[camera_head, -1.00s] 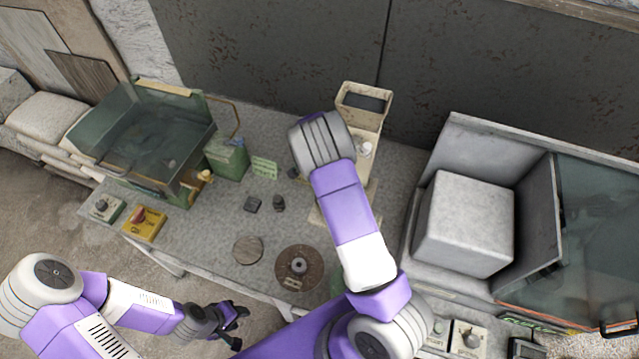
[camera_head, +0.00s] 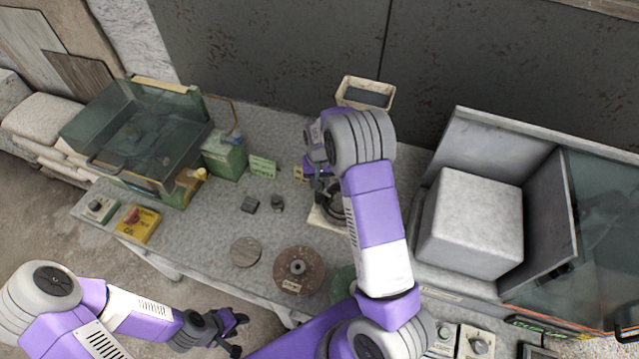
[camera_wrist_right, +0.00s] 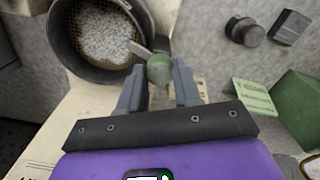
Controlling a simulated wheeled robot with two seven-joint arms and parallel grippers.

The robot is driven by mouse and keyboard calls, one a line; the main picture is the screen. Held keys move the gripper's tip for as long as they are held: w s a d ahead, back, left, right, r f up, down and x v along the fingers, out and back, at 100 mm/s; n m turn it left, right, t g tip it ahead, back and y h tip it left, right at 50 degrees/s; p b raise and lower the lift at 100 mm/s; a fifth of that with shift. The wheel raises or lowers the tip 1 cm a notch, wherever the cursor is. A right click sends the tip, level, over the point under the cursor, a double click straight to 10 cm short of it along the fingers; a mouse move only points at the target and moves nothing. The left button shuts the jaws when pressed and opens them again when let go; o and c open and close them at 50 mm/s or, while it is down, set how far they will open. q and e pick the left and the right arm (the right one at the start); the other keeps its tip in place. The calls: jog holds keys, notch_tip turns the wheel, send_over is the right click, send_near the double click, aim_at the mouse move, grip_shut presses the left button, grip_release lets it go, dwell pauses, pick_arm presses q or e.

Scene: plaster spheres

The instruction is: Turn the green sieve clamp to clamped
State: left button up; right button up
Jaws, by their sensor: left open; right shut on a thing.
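The green sieve clamp (camera_wrist_right: 159,70) shows in the right wrist view as a round green knob on a short metal lever beside the sieve's rim. The sieve (camera_wrist_right: 85,50) is a dark round pan with a mesh floor and pale grains in it. My right gripper (camera_wrist_right: 159,82) is shut on the green knob, one finger on each side. In the head view my right gripper (camera_head: 322,188) is at the sieve stand, and my arm partly hides the sieve; the clamp is too small to tell there. My left gripper (camera_head: 238,334) is open and empty, off the table's front edge.
A green box (camera_head: 224,158) and a small green sign (camera_head: 262,167) stand left of the sieve. Two dark knobs (camera_head: 277,203) (camera_head: 250,205) and a brown disc (camera_head: 299,270) are on the table. A grey block (camera_head: 470,222) stands at the right.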

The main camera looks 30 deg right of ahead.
jog(key=shift+n+b, duration=0.6)
jog(key=shift+n, duration=1.4)
jog(key=o, duration=1)
jog(key=shift+o, duration=0.2)
jog(key=shift+r, duration=3.8)
